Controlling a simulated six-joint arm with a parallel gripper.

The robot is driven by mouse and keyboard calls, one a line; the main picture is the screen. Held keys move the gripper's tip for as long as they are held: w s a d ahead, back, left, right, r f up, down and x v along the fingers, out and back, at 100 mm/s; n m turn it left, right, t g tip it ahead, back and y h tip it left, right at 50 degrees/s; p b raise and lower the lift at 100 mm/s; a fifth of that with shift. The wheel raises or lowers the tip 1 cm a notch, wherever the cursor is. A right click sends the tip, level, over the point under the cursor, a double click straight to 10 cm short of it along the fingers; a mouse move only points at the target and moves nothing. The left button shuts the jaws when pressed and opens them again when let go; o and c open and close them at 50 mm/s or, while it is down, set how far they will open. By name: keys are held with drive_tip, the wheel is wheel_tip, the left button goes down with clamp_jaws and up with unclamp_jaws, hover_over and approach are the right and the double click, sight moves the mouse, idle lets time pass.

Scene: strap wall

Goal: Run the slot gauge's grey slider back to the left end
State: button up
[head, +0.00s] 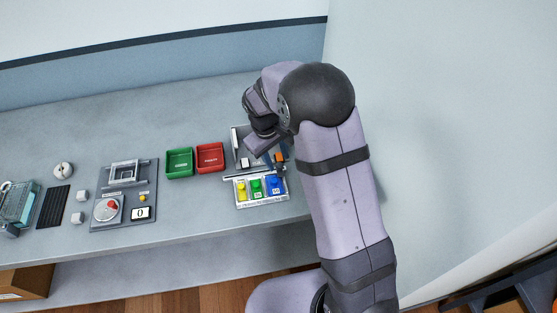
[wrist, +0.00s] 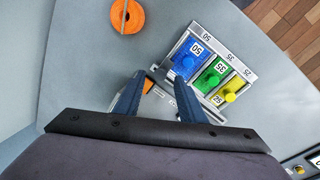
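The slot gauge appears to be the grey fixture (head: 236,142) at the right of the bench. It has a pale block (head: 245,163) and an orange part (head: 279,157) on it; my arm covers much of it. I cannot tell which part is the grey slider. In the wrist view, the two blue fingers of my gripper (wrist: 160,80) are spread apart over the fixture. The orange part (wrist: 148,85) shows beside the left finger, and a pale piece of the fixture lies between the fingers. Nothing is seen held.
A tray (head: 262,204) with yellow, green and blue blocks marked 25, 35 and 50 stands in front of the fixture. An orange disc (wrist: 127,16) lies beyond. Red (head: 210,157) and green (head: 179,162) bins stand left; a dial panel (head: 124,222) is farther left.

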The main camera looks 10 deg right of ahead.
sight(279, 165)
drive_tip(key=shift+p+x, duration=0.3)
drive_tip(key=shift+x, duration=1.25)
clamp_jaws()
drive_tip(key=a+b, duration=0.2)
drive_tip(key=a, duration=1.5)
drive_tip(key=shift+r, duration=0.1)
unclamp_jaws()
drive_tip(key=shift+a, duration=0.1)
